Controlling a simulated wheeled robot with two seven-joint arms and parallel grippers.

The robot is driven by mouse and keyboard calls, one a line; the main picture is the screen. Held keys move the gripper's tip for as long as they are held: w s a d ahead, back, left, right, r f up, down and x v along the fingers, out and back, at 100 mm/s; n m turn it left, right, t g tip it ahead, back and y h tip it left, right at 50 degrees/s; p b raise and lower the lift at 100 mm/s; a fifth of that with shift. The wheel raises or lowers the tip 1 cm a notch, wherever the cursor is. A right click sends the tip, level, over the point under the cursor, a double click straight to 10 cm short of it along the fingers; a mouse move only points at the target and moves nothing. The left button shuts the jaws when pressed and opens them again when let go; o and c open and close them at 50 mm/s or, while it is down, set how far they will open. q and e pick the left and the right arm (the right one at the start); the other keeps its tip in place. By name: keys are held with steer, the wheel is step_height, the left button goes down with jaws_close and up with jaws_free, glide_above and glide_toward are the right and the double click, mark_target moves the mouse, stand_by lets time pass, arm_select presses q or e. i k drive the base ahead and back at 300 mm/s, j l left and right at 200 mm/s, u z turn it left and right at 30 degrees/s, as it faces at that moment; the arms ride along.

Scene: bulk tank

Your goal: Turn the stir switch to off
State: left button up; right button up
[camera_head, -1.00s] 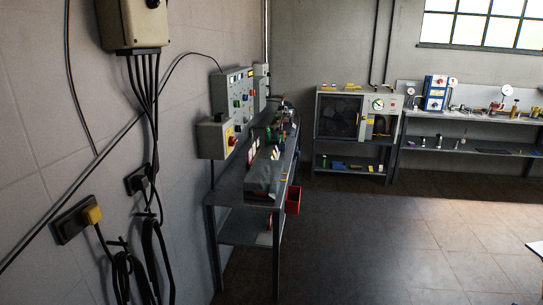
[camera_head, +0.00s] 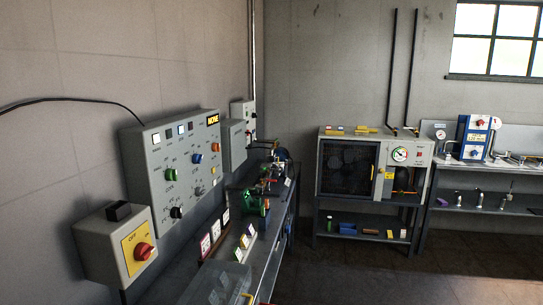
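A grey control panel (camera_head: 140,165) is on the left wall, seen at an angle. It carries several knobs, among them a blue knob (camera_head: 197,158), an orange knob (camera_head: 215,147) and a dark knob (camera_head: 176,212). The panel's labels are too small to read, so I cannot tell which is the stir switch. In front of the panel is a grey box (camera_head: 95,250) with a red rotary knob (camera_head: 143,251) on a yellow plate that seems to read OFF. Neither of my grippers is in view.
A grey cabinet with a dial gauge (camera_head: 400,154) stands at the back. Dark floor (camera_head: 345,275) is open right of the bench.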

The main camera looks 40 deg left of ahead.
mark_target(196, 158)
steer(key=i+u, duration=0.2)
steer(key=i, duration=0.35)
steer(key=i+l+u, duration=0.15)
steer(key=i, duration=0.4)
steer(key=i+l+u, duration=0.2)
steer(key=i, duration=0.35)
